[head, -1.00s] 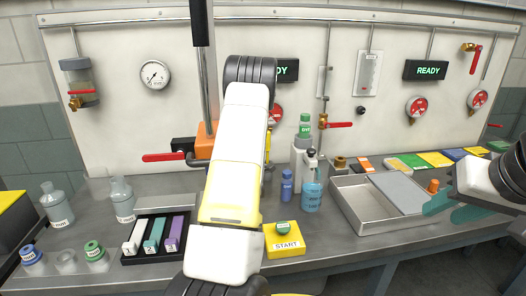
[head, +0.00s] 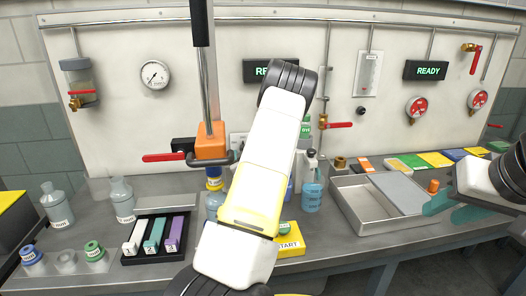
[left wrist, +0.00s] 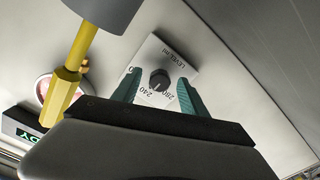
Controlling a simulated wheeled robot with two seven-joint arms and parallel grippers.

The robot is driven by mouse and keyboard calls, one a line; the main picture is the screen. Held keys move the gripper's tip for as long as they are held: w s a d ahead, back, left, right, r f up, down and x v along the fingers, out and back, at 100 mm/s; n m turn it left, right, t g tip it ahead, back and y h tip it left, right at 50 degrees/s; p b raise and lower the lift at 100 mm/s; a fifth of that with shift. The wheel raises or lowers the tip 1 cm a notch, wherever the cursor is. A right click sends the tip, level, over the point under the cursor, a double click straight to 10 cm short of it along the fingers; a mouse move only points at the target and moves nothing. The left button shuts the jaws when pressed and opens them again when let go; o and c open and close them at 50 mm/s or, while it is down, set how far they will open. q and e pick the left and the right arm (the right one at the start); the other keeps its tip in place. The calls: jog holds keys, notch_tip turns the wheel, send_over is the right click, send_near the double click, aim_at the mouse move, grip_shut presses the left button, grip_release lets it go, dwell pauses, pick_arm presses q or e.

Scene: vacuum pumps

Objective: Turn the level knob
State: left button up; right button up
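The level knob (left wrist: 159,79) is a small dark round knob on a white plate (left wrist: 150,62) marked LEVEL ml, with 240 and 280 near it. In the left wrist view it shows between the two teal fingertips of my left gripper (left wrist: 156,90), which are open and apart. The fingers do not visibly touch the knob, and I cannot tell the remaining distance. In the head view my left arm hides the left gripper and the knob. My right gripper (head: 452,208) is at the right, its teal fingers apart and empty by the metal tray.
An orange block with a red lever (head: 210,142) and a vertical rod stands left of my left arm. A yellow rod (left wrist: 68,75) is close to the left gripper. Bottles (head: 312,185), a yellow START button block (head: 290,240) and a metal tray (head: 345,205) are on the bench.

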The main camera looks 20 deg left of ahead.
pick_arm(q)
jog(key=shift+s+d, duration=0.1)
dwell(0.3)
jog(key=shift+v, duration=0.85)
jog(key=v, duration=0.6)
dwell(0.6)
